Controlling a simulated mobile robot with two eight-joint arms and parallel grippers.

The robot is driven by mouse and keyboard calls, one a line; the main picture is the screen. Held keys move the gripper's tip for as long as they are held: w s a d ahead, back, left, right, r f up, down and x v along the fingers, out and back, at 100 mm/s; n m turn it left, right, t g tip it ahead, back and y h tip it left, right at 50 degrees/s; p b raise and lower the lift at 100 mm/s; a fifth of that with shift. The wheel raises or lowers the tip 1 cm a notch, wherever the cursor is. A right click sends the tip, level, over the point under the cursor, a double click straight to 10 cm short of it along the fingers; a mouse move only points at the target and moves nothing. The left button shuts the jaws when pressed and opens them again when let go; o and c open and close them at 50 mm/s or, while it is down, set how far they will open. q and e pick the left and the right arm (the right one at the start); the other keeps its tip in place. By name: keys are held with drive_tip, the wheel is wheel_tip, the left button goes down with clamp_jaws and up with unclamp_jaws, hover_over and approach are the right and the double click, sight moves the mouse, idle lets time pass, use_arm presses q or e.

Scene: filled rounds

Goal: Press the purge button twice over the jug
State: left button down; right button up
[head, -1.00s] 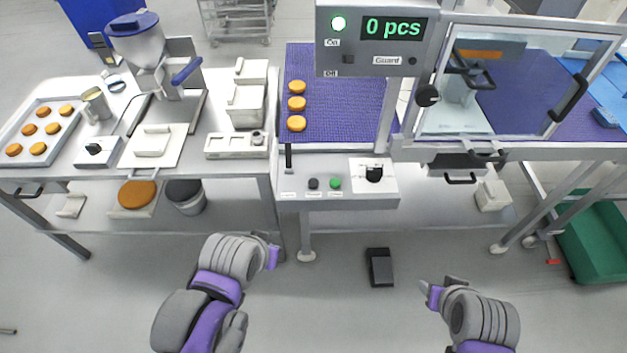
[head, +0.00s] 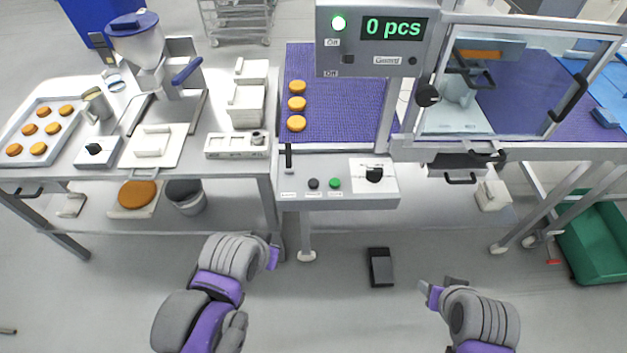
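A metal jug (head: 97,104) with pale content stands on the left table, beside the tray of filled rounds. A depositor with a blue-lidded hopper (head: 137,45) stands to its right. A small white box with a black knob or button (head: 95,149) sits at the table's front. A black button (head: 313,184) and a green button (head: 335,183) are on the conveyor's front panel. Their labels are too small to read, so I cannot tell which control is the purge button. My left gripper (head: 272,257) and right gripper (head: 430,293) are low in front, away from everything; their openings are unclear.
A tray (head: 49,166) of rounds lies at far left. Three rounds (head: 297,103) sit on the purple belt (head: 341,100). A display (head: 393,28) reads 0 pcs. A glass guard (head: 530,85) covers the right belt. A black pedal (head: 380,267) lies on the floor.

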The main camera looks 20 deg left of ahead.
idle(0.9)
use_arm(q)
wheel_tip(320, 180, up, 6)
drive_tip(key=n+t+h, duration=0.2)
drive_tip(key=n+h, duration=0.1)
drive_tip(key=h, duration=0.2)
hover_over(311, 185)
drive_tip(key=shift+r+b, duration=0.1)
drive_tip(key=shift+b, duration=0.35)
use_arm(e)
drive_tip(key=shift+s+f, duration=0.35)
drive_tip(key=shift+f, duration=0.4)
drive_tip(key=shift+f, duration=0.1)
use_arm(q)
wheel_tip(311, 185, down, 8)
drive_tip(key=b, duration=0.5)
drive_tip(key=shift+f, duration=0.4)
use_arm(e)
wheel_tip(311, 185, down, 7)
drive_tip(key=s, duration=0.2)
drive_tip(key=shift+s+g, duration=0.15)
drive_tip(key=shift+g, duration=0.15)
use_arm(q)
drive_tip(key=shift+f+b, duration=0.4)
drive_tip(key=shift+f, duration=0.05)
use_arm(e)
drive_tip(key=shift+s+f, duration=0.1)
drive_tip(key=shift+f, duration=0.1)
